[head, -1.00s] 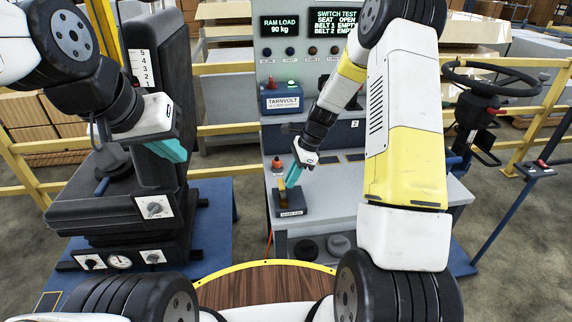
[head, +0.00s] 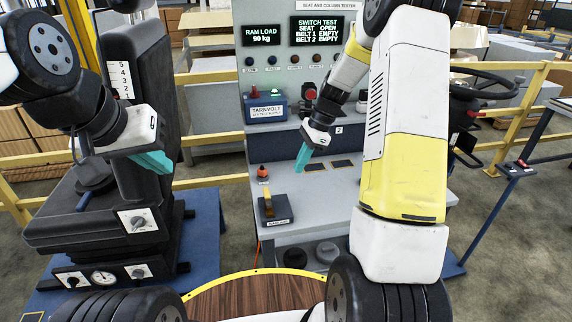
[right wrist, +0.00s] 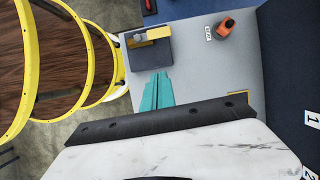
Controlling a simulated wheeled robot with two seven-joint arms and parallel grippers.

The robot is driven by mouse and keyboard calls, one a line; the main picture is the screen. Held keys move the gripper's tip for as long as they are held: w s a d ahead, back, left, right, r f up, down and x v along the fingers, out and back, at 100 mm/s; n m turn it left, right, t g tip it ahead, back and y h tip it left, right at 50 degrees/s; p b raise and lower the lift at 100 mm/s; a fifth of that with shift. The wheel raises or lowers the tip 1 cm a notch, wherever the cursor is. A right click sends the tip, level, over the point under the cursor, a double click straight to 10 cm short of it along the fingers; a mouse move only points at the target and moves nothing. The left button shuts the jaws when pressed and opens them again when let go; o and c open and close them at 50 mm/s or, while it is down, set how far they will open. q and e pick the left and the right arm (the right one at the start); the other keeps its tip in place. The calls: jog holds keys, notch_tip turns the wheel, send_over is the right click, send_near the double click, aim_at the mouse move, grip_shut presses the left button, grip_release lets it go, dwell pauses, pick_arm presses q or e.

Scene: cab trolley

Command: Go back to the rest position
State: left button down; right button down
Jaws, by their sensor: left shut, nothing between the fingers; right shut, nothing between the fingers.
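My left gripper (head: 153,161) is at the left in the head view, its teal fingers together and empty, in front of the black seat (head: 152,85). My right gripper (head: 303,156) is over the grey bench (head: 340,190) of the test stand, its teal fingers together and empty. In the right wrist view the teal fingers (right wrist: 158,92) also lie side by side with nothing between them. The right fingers are apart from the small block with the yellow lever (head: 275,209), which stands on the bench to their lower left.
The tester panel (head: 290,50) with two screens rises at the back. A steering wheel (head: 485,75) is at the right. A wooden round top with a yellow rim (head: 255,298) is at the front. Yellow rails (head: 215,130) run behind.

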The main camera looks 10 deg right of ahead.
jog(key=s+a+r+n+t+h, duration=0.1)
jog(key=s+r+n+t, duration=0.1)
jog(key=s+r+n, duration=0.45)
jog(key=s+r+n+t, duration=0.15)
jog(key=s+r, duration=0.25)
jog(key=r, duration=0.5)
jog(key=s+r+n+t+h, duration=0.1)
jog(key=s+r+n+t, duration=0.2)
jog(key=s+n, duration=0.6)
jog(key=s+r, duration=0.2)
jog(key=s, duration=0.3)
jog(key=shift+s+a+n, duration=0.15)
jog(key=shift+a+n, duration=0.15)
